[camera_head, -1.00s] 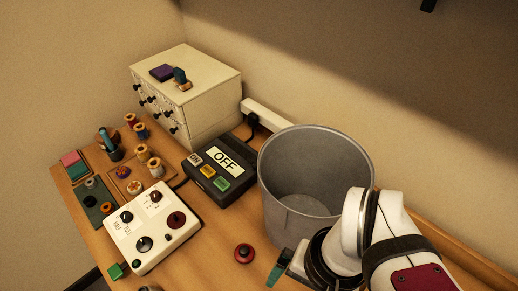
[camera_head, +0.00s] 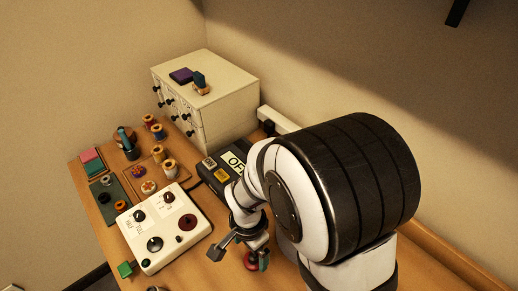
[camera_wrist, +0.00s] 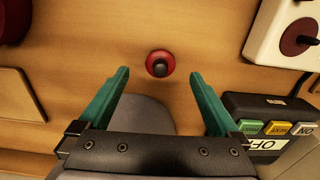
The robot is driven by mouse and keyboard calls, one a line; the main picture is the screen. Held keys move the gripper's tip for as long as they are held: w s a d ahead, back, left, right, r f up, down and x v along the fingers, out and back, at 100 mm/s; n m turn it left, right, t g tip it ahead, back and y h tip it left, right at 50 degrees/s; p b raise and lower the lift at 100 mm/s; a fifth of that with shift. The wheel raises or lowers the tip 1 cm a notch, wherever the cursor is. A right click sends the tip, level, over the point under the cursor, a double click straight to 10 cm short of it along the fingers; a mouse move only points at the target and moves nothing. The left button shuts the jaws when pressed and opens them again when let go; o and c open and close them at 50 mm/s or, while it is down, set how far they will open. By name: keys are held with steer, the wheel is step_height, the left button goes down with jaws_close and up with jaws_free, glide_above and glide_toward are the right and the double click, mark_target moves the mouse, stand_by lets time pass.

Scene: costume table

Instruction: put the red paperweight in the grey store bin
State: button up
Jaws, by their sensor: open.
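The red paperweight, a small red disc with a dark knob, sits on the table (camera_wrist: 160,64). In the head view it is partly hidden by my gripper (camera_head: 250,262). My gripper (camera_wrist: 160,72) is open and empty, with its green fingers spread. In the wrist view the paperweight lies centred between the fingertips and slightly beyond them, not touching either. In the head view my gripper (camera_head: 240,256) is low over the table's front.
A white control box with knobs (camera_head: 150,250) stands left of the paperweight. A black device with an OFF display (camera_head: 212,175) stands behind. A cream drawer cabinet (camera_head: 225,95) is at the back. In the wrist view, a dark red object (camera_wrist: 12,20) and a wooden plate (camera_wrist: 18,95) lie left.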

mark_target(253, 256)
steer(key=f, duration=0.4)
steer(key=w+f, duration=0.1)
steer(key=f, duration=0.1)
steer(key=shift+d+f, duration=0.15)
steer(key=shift+d, duration=0.15)
jaws_close()
